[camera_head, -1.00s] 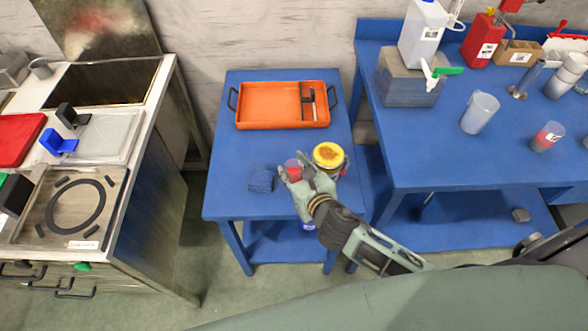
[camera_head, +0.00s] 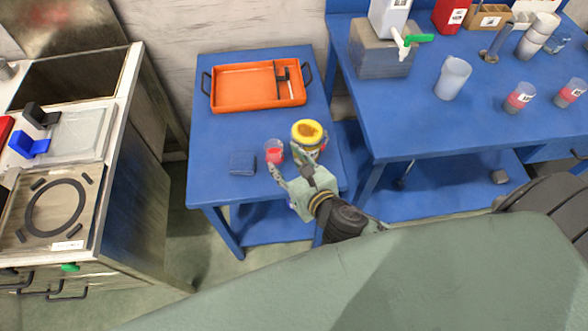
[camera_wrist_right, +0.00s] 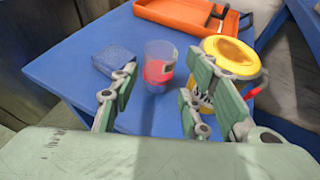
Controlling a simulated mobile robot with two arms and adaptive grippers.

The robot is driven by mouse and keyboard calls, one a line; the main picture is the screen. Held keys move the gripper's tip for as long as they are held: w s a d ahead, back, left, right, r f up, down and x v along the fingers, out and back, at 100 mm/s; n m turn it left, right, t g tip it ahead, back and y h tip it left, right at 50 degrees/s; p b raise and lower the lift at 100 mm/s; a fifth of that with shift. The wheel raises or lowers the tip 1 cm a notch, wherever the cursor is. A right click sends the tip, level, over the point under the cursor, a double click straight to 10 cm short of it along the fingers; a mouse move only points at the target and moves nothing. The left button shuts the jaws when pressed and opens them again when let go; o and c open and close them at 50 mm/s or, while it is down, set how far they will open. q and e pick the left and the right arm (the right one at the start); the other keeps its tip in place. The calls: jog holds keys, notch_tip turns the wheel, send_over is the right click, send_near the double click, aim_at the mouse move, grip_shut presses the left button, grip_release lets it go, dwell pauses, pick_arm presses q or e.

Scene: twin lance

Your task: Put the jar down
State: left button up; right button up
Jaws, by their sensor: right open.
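A jar with a yellow lid (camera_head: 308,131) stands upright on the small blue table (camera_head: 222,140), near its right edge. It also shows in the right wrist view (camera_wrist_right: 232,55), partly hidden behind one finger. A clear cup with red contents (camera_head: 274,151) stands just left of the jar and shows between the fingers in the wrist view (camera_wrist_right: 159,68). My right gripper (camera_head: 289,171) is open and empty, in front of the cup and jar. Its fingers (camera_wrist_right: 164,85) are spread wide; whether one touches the jar I cannot tell. My left gripper is out of view.
A blue cloth-like block (camera_head: 242,163) lies left of the cup. An orange tray (camera_head: 245,102) fills the table's back. A larger blue table (camera_head: 400,125) with a pitcher (camera_head: 453,78) and cups stands right. A worktop stands left. The table's left-middle is clear.

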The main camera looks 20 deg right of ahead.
jog(key=v, duration=0.4)
jog(key=shift+r, duration=0.1)
dwell(0.4)
